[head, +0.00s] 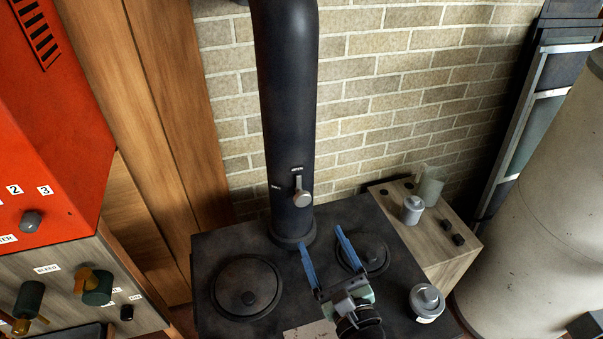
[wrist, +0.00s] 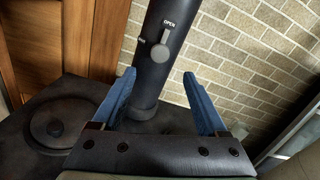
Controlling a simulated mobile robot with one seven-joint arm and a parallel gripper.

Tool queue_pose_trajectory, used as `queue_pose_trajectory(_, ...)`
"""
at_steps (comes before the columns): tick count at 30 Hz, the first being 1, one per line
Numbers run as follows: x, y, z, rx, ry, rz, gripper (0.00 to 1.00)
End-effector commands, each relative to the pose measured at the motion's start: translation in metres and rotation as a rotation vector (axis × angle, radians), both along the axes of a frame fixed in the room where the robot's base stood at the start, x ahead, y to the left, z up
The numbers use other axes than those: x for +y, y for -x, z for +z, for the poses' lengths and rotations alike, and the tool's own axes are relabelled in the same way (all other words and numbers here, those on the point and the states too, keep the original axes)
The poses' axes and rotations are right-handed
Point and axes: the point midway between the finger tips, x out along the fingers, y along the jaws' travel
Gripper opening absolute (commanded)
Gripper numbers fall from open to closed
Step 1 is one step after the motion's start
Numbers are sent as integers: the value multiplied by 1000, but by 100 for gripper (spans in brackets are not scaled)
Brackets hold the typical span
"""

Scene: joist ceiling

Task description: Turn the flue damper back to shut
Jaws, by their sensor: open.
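The black flue pipe (head: 288,90) rises from the back of the dark stove top. The flue damper (head: 301,195) is a light grey lever with a round knob on the pipe's front. Its narrow arm points up toward the OPEN label, and a second small label sits to its left, too small to read surely. The damper also shows in the wrist view (wrist: 161,52), ahead of and above the fingertips. My gripper (head: 322,238) is open and empty, with two blue fingers over the stove, below and in front of the damper. It touches nothing that I can see.
The stove top (head: 215,255) carries round lids (head: 248,287) and, at front right, a grey lidded canister (head: 426,302). A wooden box (head: 440,235) with a pot and mug stands right. A red cabinet (head: 60,130) is left, a large pale cylinder (head: 540,210) far right. Brick wall lies behind.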

Motion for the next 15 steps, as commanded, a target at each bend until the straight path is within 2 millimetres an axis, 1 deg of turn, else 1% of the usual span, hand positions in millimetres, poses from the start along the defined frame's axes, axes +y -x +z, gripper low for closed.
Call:
queue_pose_trajectory(2, 1, -3, 0, 3, -9, 0, 76)
queue_pose_trajectory(5, 4, -13, 0, 0, -8, 0, 76)
queue_pose_trajectory(15, 23, -72, 1, -1, -8, 0, 76)
